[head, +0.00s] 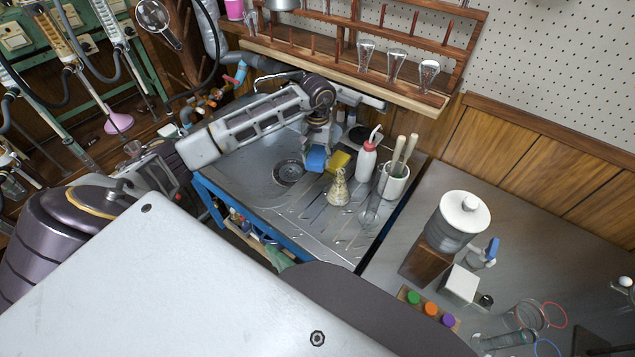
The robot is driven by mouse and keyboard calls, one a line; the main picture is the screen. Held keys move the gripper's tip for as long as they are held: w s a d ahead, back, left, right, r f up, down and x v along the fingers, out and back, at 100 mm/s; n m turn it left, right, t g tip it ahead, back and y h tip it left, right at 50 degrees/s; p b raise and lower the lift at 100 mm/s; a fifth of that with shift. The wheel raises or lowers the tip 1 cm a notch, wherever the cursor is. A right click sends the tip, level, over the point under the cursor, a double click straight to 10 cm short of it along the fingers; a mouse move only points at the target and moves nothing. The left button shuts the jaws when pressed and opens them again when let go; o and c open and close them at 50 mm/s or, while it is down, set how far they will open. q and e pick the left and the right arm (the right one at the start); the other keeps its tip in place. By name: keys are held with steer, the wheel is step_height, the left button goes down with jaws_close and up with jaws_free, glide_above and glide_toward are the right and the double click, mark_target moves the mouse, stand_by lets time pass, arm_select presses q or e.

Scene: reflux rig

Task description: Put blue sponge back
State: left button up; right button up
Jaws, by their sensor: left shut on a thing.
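The blue sponge (316,158) is at the tip of my left gripper (317,146), over the back part of the sink unit (262,200). The gripper points down and is shut on the sponge; its fingers are small and partly hidden. A yellow sponge (339,162) is just right of the blue one. I cannot tell whether the blue sponge touches the surface below. My right gripper is not in view.
Near the sponges stand a conical flask (339,190), a wash bottle with a red collar (367,160) and a white pot of brushes (395,182). The drain (289,172) lies left. A wooden glassware rack (390,65) hangs above.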

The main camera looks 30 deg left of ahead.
arm_select(q)
steer(key=shift+f, duration=0.1)
glide_above(317, 182)
step_height(317, 182, down, 6)
steer(key=shift+w+r, duration=0.1)
steer(key=shift+w, duration=0.05)
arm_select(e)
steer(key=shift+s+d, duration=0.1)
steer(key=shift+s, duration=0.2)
arm_select(q)
steer(key=shift+f, duration=2)
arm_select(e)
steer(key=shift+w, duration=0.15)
arm_select(q)
steer(key=shift+f, duration=0.1)
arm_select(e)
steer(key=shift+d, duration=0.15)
